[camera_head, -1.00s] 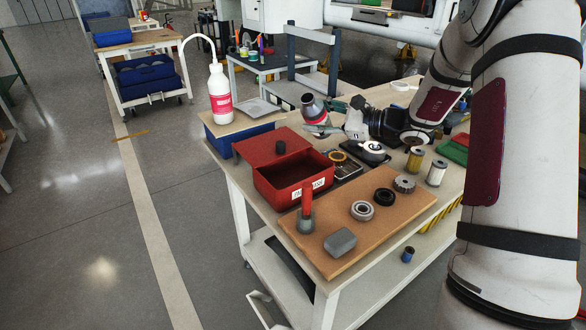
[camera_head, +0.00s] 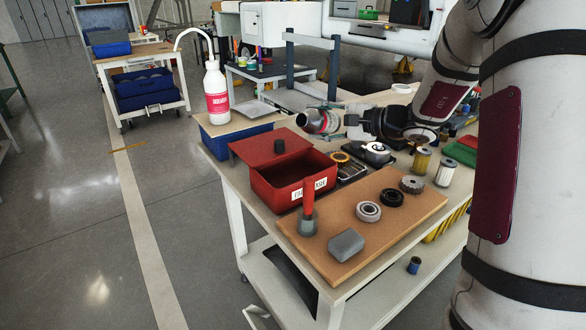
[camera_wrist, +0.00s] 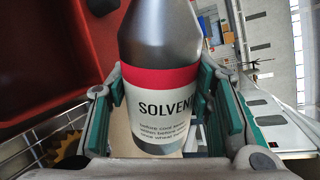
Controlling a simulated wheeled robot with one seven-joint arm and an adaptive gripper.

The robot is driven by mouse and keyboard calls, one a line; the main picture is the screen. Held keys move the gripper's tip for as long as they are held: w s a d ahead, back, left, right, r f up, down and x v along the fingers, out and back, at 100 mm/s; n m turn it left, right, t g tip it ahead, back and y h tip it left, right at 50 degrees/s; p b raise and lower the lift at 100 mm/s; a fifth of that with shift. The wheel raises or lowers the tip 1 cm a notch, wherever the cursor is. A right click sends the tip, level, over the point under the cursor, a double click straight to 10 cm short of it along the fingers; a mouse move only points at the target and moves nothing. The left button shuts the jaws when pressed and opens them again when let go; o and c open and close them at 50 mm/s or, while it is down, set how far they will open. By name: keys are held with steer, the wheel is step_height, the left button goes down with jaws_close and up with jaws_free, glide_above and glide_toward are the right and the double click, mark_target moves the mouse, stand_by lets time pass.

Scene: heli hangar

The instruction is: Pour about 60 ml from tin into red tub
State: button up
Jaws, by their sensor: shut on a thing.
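The tin (camera_head: 315,121), a grey metal bottle with a red-and-white label, is in my gripper (camera_head: 342,121). In the wrist view the tin (camera_wrist: 160,50) reads "SOLVEN…", and the green-padded fingers of my gripper (camera_wrist: 158,112) press on both sides of it. In the head view the tin lies tipped far over, its neck end to the left, above and behind the right part of the red tub (camera_head: 277,196). The tub is open-topped, with a white label on its front. Its red wall also shows in the wrist view (camera_wrist: 50,45). No stream of liquid is visible.
A wooden board (camera_head: 338,258) with bearings, a grey block and a red-handled tool lies in front of the tub. Small canisters (camera_head: 445,173) stand at the right.

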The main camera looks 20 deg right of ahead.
steer(key=shift+s+a+f+n+b, duration=0.15)
steer(key=shift+n+b, duration=0.35)
steer(key=shift+b, duration=0.75)
steer(key=shift+s+a+f+n+h+b, duration=0.1)
steer(key=shift+a+n+h+b, duration=0.3)
steer(key=shift+b, duration=1.3)
steer(key=shift+d, duration=0.3)
steer(key=shift+w+d+n+b, duration=0.35)
steer(key=shift+n+b, duration=0.15)
steer(key=shift+b, duration=0.8)
steer(key=shift+t+b, duration=0.3)
steer(key=shift+b, duration=0.45)
steer(key=m+p, duration=0.1)
steer(key=p, duration=0.5)
steer(key=shift+d+r, duration=0.1)
steer(key=shift+r, duration=0.25)
steer(key=shift+w+d+m+p, duration=0.15)
steer(key=shift+m+p, duration=0.15)
steer(key=shift+p, duration=0.5)
steer(key=shift+f+y, duration=0.2)
steer(key=shift+y, duration=0.1)
